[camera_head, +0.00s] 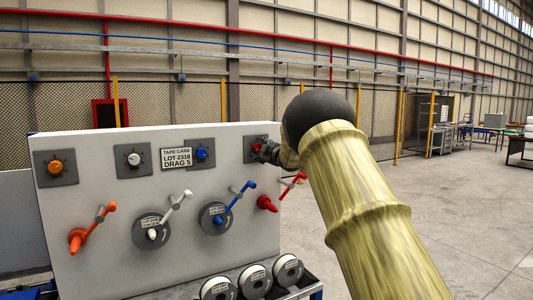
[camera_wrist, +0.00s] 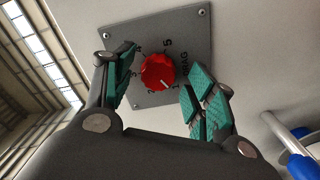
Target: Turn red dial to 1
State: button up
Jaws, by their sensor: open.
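The red dial (camera_wrist: 157,72) sits on a grey square plate (camera_wrist: 196,40) marked DRAG with numbers around it. A white mark on the dial points down and slightly right in the wrist view, between the 2 and the 1. My gripper (camera_wrist: 162,84) is open, one teal-padded finger on each side of the dial. I see gaps between the pads and the dial, and cannot tell how far the tips are from the plate. In the head view the red dial (camera_head: 255,147) shows at the panel's upper right, beside my gripper (camera_head: 266,151), partly hidden by my arm.
The white panel (camera_head: 105,220) also bears orange (camera_head: 55,167), white (camera_head: 134,159) and blue (camera_head: 201,153) dials. Several crank levers lie below, with a red crank (camera_head: 267,203) under the red dial. Labelled reels (camera_head: 255,282) stand at the bottom. Floor at right is open.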

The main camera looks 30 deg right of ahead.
jog(key=s, duration=1.1)
jog(key=shift+s+d, duration=0.2)
jog(key=shift+s, duration=0.1)
